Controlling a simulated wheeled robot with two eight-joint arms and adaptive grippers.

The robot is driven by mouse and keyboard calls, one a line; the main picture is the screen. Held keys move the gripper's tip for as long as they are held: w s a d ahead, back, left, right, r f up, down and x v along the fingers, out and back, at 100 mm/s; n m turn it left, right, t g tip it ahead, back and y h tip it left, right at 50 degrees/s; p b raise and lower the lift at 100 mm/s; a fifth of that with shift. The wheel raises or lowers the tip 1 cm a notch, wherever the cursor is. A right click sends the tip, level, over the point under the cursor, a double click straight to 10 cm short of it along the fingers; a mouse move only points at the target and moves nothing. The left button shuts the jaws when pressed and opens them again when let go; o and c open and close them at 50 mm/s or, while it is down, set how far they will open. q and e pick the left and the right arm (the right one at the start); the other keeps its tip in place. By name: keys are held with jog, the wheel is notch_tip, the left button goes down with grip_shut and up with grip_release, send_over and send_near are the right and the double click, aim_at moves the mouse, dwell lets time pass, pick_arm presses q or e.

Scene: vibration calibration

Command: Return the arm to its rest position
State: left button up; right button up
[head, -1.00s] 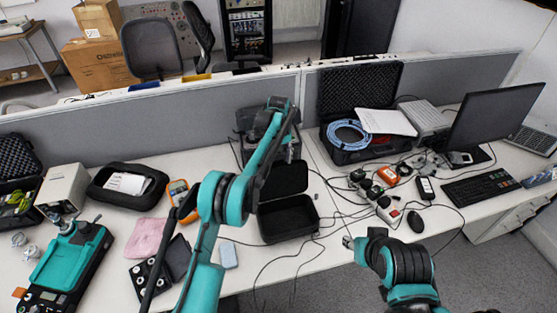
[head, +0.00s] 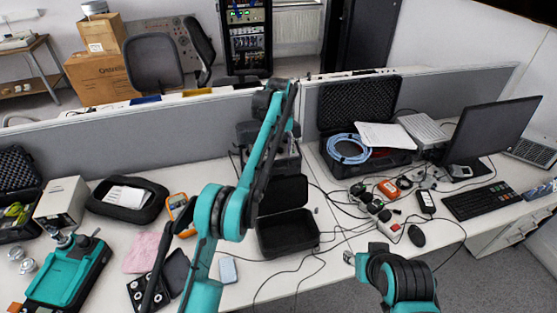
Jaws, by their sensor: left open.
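My left arm rises from the bottom edge, bends at a teal and black elbow and reaches up to the far side of the desk. My left gripper (head: 264,102) seems to be the dark part at its far end, in front of the grey divider; it is open, with no object seen in it. Its fingers are small and hard to make out against the dark parts of the arm. Part of my right arm shows at the lower right, above the desk's front edge; I see no right gripper fingers.
An open black case (head: 288,232) lies on the desk just right of my left arm. Left are a teal device (head: 68,272), a pink cloth (head: 142,252) and an orange meter (head: 180,212). Right are cables, a power strip (head: 383,217), a keyboard (head: 482,200) and a monitor (head: 492,128).

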pick_arm(q)
jog(key=shift+r, duration=0.25)
jog(key=s+a+r+m+t+b, duration=0.1)
jog(key=s+a+r+t+b, duration=0.25)
jog(key=s, duration=0.55)
jog(key=s+a+r+m+b, duration=0.1)
jog(key=s+a+r+b, duration=0.1)
jog(key=s+a+r, duration=0.55)
jog(key=s+a+f+t+b, duration=0.1)
jog(key=s+f+b, duration=0.1)
jog(key=s+f, duration=0.7)
jog(key=s+a+f+m+t+b, duration=0.1)
jog(key=s+a+f+t+b, duration=0.1)
jog(key=s+f, duration=0.7)
jog(key=s, duration=0.6)
jog(key=shift+s+m, duration=0.15)
jog(key=shift+m, duration=0.15)
